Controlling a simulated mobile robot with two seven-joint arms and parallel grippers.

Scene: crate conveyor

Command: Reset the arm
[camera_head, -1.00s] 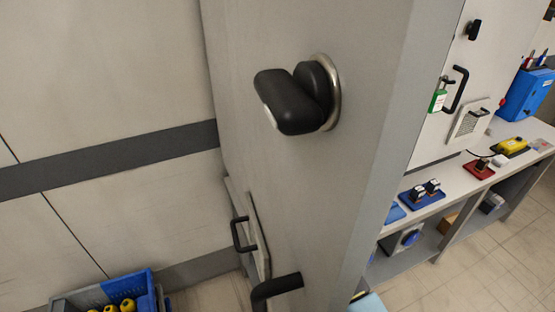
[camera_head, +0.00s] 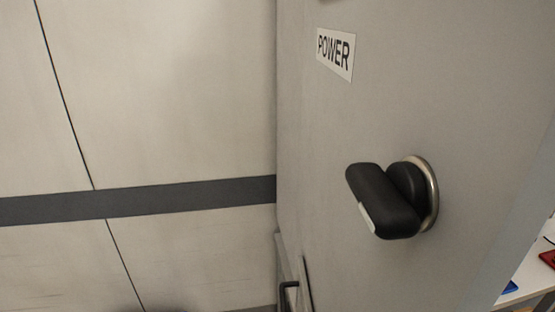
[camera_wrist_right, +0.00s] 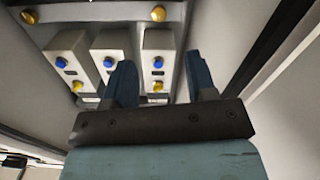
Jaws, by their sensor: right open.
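My right gripper (camera_wrist_right: 163,85) shows in the right wrist view, its two blue-grey fingers apart with nothing between them. Past the fingers are grey boxes (camera_wrist_right: 108,45) with blue and yellow buttons. The gap to them is hard to judge. In the head view neither of my grippers shows. A black rotary knob (camera_head: 385,200) on a metal ring sits on a grey cabinet face, beneath a white POWER label (camera_head: 336,53).
A pale wall with a dark stripe (camera_head: 140,199) fills the left of the head view. A black handle (camera_head: 289,290) is low beside the cabinet. A white bench (camera_head: 530,275) shows at the lower right, with a blue and a red item partly visible.

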